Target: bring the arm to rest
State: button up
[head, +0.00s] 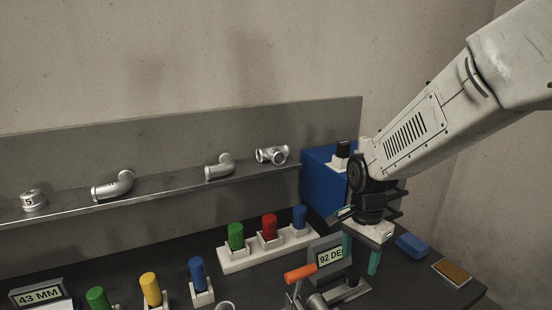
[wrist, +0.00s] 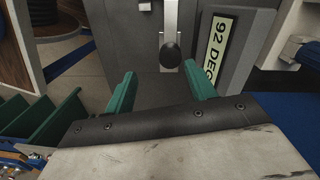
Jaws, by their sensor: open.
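My gripper (head: 360,256) is over the right part of the dark bench, its two teal fingers pointing down. The fingers are apart and nothing is between them. In the wrist view my gripper (wrist: 160,82) shows the same open fingers. A metal bar with a black round knob (wrist: 170,55) lies just beyond them; I cannot tell the gap. A display reading "92 DE" (head: 330,257) stands close to the left of my gripper, and its plate (wrist: 218,45) shows at the right in the wrist view.
An orange-handled clamp (head: 300,273) stands left of the gripper. A white rack (head: 252,252) holds green, red and blue cylinders. A blue box (head: 322,178) is behind my wrist. A shelf (head: 70,206) carries metal pipe fittings. A blue block (head: 411,246) and brown pad (head: 453,271) lie right.

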jog(key=s+d+r+n+t, duration=0.1)
jog(key=s+r+n, duration=0.4)
jog(key=s, duration=0.6)
jog(key=s+d+r+n+t, duration=0.1)
jog(key=s+d+r+n, duration=0.3)
jog(key=s+r+n, duration=0.2)
jog(key=shift+s+r, duration=1.4)
jog(key=shift+s, duration=1)
jog(key=shift+d, duration=0.1)
jog(key=shift+c, duration=0.2)
